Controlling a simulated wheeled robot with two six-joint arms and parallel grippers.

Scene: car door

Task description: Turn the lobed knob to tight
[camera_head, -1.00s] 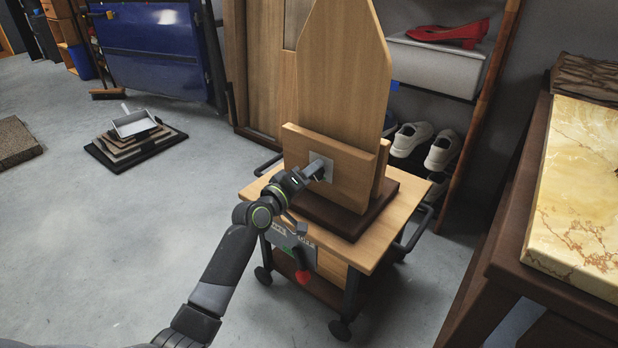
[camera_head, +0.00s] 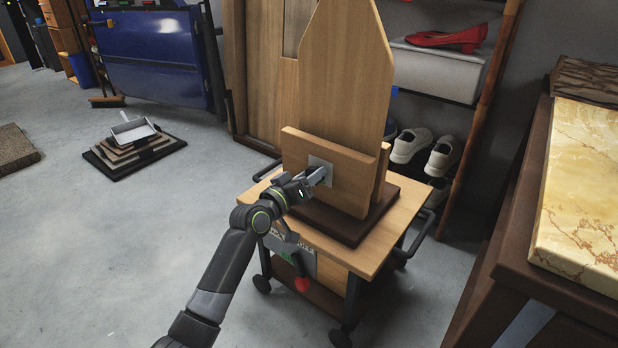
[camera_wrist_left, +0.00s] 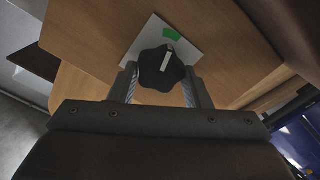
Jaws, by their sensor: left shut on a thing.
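The lobed knob (camera_wrist_left: 162,70) is black with a white pointer bar, seen in the left wrist view on a pale square plate (camera_wrist_left: 188,42). A green mark (camera_wrist_left: 175,35) is on the plate, just beyond the bar's end. The plate (camera_head: 321,163) is fixed to the wooden clamp block on the cart. My left gripper (camera_head: 318,174) is shut on the knob, with one finger on each side of it in the left wrist view (camera_wrist_left: 162,84). In the head view the gripper hides most of the knob. My right gripper is not in view.
A wooden board (camera_head: 345,80) stands upright in the clamp on a dark base (camera_head: 350,228). The wheeled cart (camera_head: 378,250) carries it. A marble-topped table (camera_head: 580,190) stands at right. Shoes (camera_head: 440,158) sit on a rack behind.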

